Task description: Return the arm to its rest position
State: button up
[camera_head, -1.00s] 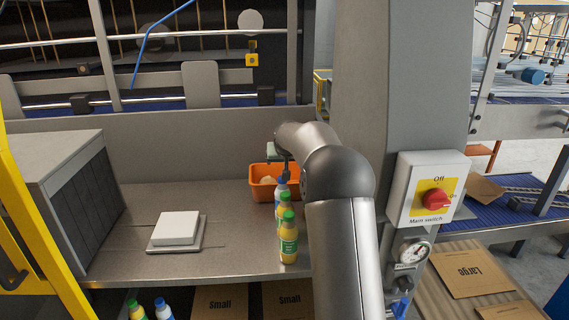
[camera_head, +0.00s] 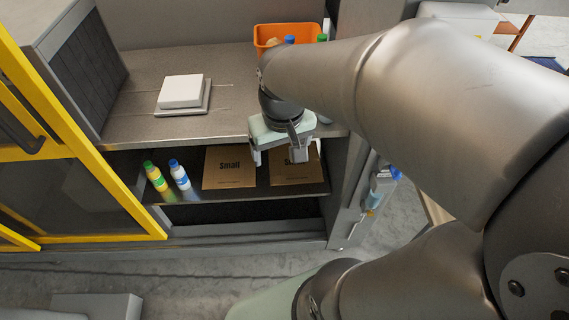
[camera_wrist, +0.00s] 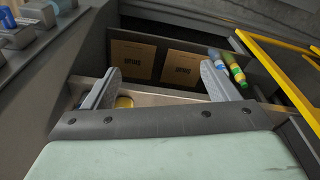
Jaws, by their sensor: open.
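My gripper (camera_head: 278,157) is open and empty, hanging in front of the counter's front edge, with its fingers pointing down. It covers part of the lower shelf and its flat cartons. The wrist view shows the two spread fingers (camera_wrist: 160,78), with nothing held between them. A small yellow round thing (camera_wrist: 124,101) shows behind the left finger; I cannot tell what it is. My arm crosses the right side of the head view, bent back toward me, and hides the counter's right end.
An orange bin (camera_head: 272,33) and bottles stand at the counter's back, partly hidden. A white block on a plate (camera_head: 182,92) sits left. The lower shelf holds a yellow bottle (camera_head: 155,176), a white bottle (camera_head: 179,174) and "Small" cartons (camera_head: 229,167). A yellow frame (camera_head: 75,135) borders the left.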

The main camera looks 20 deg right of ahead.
jog(key=s+a+f+g, duration=0.1)
jog(key=s+f, duration=0.1)
jog(key=s, duration=0.5)
jog(key=shift+s+a+f, duration=0.2)
jog(key=shift+f, duration=0.15)
dwell(1.4)
